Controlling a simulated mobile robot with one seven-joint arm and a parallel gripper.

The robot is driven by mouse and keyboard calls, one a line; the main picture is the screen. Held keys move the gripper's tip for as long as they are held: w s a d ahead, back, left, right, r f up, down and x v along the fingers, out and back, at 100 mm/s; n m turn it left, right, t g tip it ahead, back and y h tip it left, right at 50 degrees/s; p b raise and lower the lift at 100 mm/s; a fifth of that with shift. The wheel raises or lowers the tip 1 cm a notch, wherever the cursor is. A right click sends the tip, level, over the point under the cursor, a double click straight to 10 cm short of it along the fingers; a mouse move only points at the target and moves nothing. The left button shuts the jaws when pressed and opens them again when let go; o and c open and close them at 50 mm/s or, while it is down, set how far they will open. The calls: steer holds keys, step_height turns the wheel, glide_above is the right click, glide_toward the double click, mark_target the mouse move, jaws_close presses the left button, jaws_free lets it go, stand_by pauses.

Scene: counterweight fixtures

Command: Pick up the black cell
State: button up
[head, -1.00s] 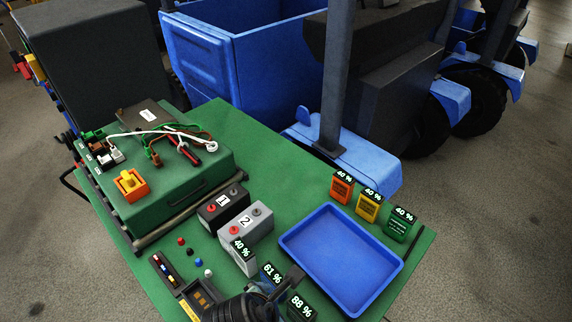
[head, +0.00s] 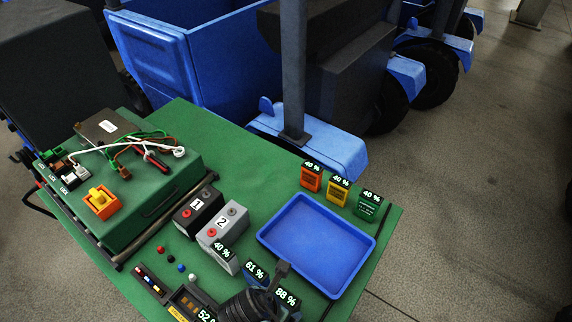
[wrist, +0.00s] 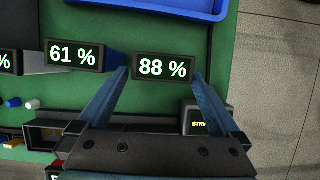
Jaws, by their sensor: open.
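The black cell (head: 288,298), with a display reading 88 %, stands near the front edge of the green table, partly hidden by my arm in the head view. In the wrist view the black cell (wrist: 163,67) shows its display between the tips of my two fingers. My gripper (wrist: 161,76) is open, with one finger on each side of the display. I cannot tell how far the fingers reach down beside the cell. In the head view my gripper is dark and mostly blocked by my own arm.
A blue-sided cell reading 61 % (wrist: 74,55) stands close left of the black cell. A grey cell reading 40 % (head: 223,257) is farther left. A blue tray (head: 316,243) lies behind. Orange, yellow and green cells (head: 368,205) stand beyond it. A dark block (wrist: 203,117) sits near the right finger.

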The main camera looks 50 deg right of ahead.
steer(key=x, duration=0.4)
steer(key=shift+s+d+f, duration=0.1)
steer(key=shift+s+d, duration=0.05)
jaws_close()
stand_by(0.4)
